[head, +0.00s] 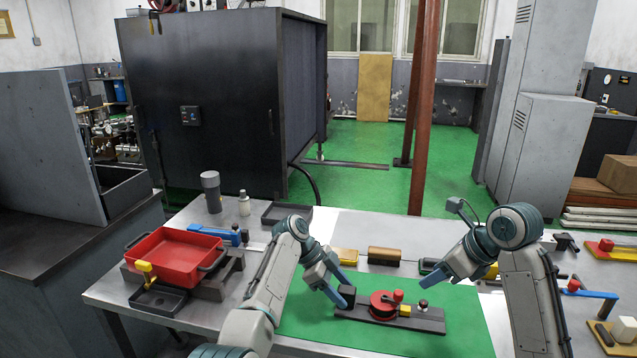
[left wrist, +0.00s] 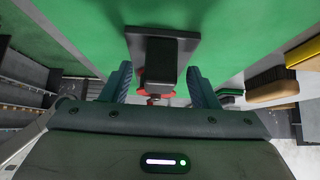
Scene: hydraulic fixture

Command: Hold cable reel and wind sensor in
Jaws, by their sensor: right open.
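The cable reel is a red disc with an upright red knob (head: 383,303) on a dark base plate (head: 425,322) on the green mat. A small yellow block (head: 404,310) and a black knob with a pale base (head: 422,305) stand to its right; which part is the sensor I cannot tell. A black block (head: 347,296) stands at the plate's left end. My left gripper (head: 338,288) is open around this block, which shows between its fingers in the left wrist view (left wrist: 158,62) with gaps on both sides. Red reel edges peek out behind it. My right gripper (head: 445,275) is open and empty, behind and right of the plate.
A red tray (head: 168,256) with a yellow-handled part stands at the table's left. A blue-handled tool (head: 590,291) lies at right. The mat's front is clear.

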